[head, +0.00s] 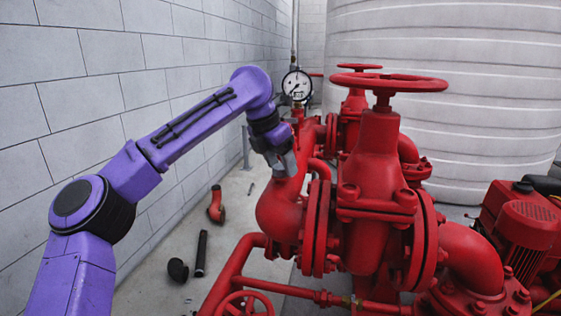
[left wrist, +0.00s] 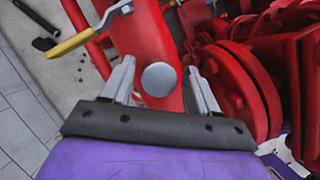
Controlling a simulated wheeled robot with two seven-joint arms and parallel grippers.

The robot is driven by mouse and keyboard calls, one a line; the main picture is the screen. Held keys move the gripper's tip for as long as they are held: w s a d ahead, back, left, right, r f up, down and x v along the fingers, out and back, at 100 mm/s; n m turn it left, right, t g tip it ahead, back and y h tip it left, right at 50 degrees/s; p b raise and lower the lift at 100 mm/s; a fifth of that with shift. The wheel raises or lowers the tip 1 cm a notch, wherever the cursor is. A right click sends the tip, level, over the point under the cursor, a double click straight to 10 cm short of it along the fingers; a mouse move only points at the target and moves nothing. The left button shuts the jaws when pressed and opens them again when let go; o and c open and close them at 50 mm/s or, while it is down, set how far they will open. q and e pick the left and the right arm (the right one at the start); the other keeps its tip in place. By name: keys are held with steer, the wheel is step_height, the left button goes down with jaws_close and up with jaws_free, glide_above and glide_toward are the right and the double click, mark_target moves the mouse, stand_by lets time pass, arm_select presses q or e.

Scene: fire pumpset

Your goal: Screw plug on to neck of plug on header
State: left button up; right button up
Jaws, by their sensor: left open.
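The plug (left wrist: 158,79) shows in the left wrist view as a round, plain grey disc seen face-on against the red header pipe (left wrist: 143,32). My left gripper (left wrist: 160,66) is open, with one finger on each side of the disc and a gap visible on both sides. In the head view my left gripper (head: 284,168) points down at the left side of the red header (head: 282,205), below the pressure gauge. The plug cannot be made out there. The neck is hidden, and I cannot tell how far the plug sits on it. My right gripper is not in view.
A yellow-handled lever (left wrist: 76,40) is beside the header. The pressure gauge (head: 297,85) stands just above my left gripper. Red valves with a handwheel (head: 390,82) crowd the right. A black pipe (head: 201,253) and a red elbow (head: 216,205) lie on the floor.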

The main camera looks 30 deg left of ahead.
arm_select(q)
steer(key=shift+s+r+n+y+p, duration=0.15)
steer(key=shift+n+y+p, duration=0.1)
steer(key=shift+n, duration=0.35)
steer(key=shift+w+r+n+y+p, duration=0.1)
steer(key=shift+n+y, duration=0.15)
steer(key=shift+n, duration=0.35)
steer(key=shift+r+n, duration=0.1)
steer(key=shift+n, duration=0.2)
steer(key=n+y+p, duration=0.1)
steer(key=n+p, duration=0.1)
steer(key=shift+r+n+p, duration=0.1)
steer(key=shift+n+p, duration=0.2)
steer(key=shift+f+n+y+p, duration=0.2)
steer(key=shift+n+y+p, duration=0.2)
steer(key=shift+n, duration=0.3)
steer(key=n+p, duration=0.1)
steer(key=p, duration=0.1)
steer(key=n+y+p, duration=0.1)
steer(key=n+p, duration=0.1)
steer(key=shift+r+n+g, duration=0.2)
steer(key=shift+n+g, duration=0.1)
steer(key=shift+f+n+y+p, duration=0.15)
steer(key=shift+n+y+p, duration=0.15)
steer(key=shift+n+p, duration=0.3)
steer(key=shift+f, duration=0.25)
steer(key=shift+r, duration=0.1)
